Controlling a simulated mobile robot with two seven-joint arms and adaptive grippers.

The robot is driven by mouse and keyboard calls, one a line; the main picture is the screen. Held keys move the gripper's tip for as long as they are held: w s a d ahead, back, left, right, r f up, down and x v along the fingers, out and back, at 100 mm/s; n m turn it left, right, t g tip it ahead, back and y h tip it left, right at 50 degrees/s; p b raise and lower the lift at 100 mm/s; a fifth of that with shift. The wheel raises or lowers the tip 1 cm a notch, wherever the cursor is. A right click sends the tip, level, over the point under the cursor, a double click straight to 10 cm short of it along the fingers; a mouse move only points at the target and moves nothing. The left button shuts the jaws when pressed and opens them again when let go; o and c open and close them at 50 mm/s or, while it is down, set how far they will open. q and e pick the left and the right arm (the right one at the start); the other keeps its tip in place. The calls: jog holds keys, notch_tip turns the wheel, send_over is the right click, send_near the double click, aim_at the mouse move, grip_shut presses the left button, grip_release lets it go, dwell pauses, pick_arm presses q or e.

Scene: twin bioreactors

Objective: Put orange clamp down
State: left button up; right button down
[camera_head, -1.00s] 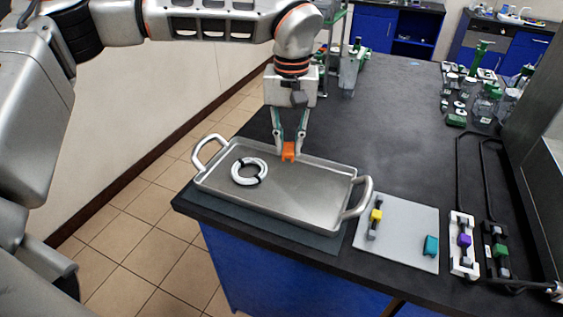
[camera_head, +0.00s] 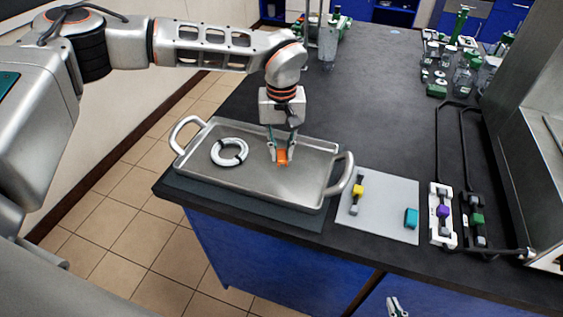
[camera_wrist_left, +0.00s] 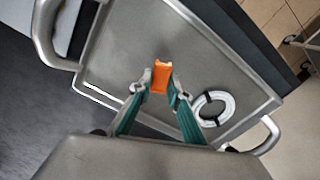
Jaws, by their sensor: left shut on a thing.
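The orange clamp (camera_head: 283,157) is between the fingertips of my left gripper (camera_head: 282,154), which points down over the right half of the metal tray (camera_head: 240,190). In the left wrist view the orange clamp (camera_wrist_left: 161,78) sits between the fingertips (camera_wrist_left: 160,90), with the tray (camera_wrist_left: 135,40) behind it. The clamp is low over the tray floor; I cannot tell if it touches. My right gripper (camera_head: 397,307) shows only its tips at the bottom edge; its opening is unclear.
A white coiled tube ring (camera_head: 229,152) lies in the tray's left part. Right of the tray, a grey mat (camera_head: 385,205) holds a yellow clamp (camera_head: 358,190) and a teal clamp (camera_head: 411,217). Purple (camera_head: 443,211) and green (camera_head: 478,219) clamps stand further right. The tray floor beside the gripper is bare.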

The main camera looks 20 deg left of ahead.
aim_at(282, 156)
pick_arm(q)
notch_tip(282, 156, down, 4)
jog(key=shift+f, duration=0.45)
jog(key=shift+f, duration=0.15)
jog(key=o, duration=0.8)
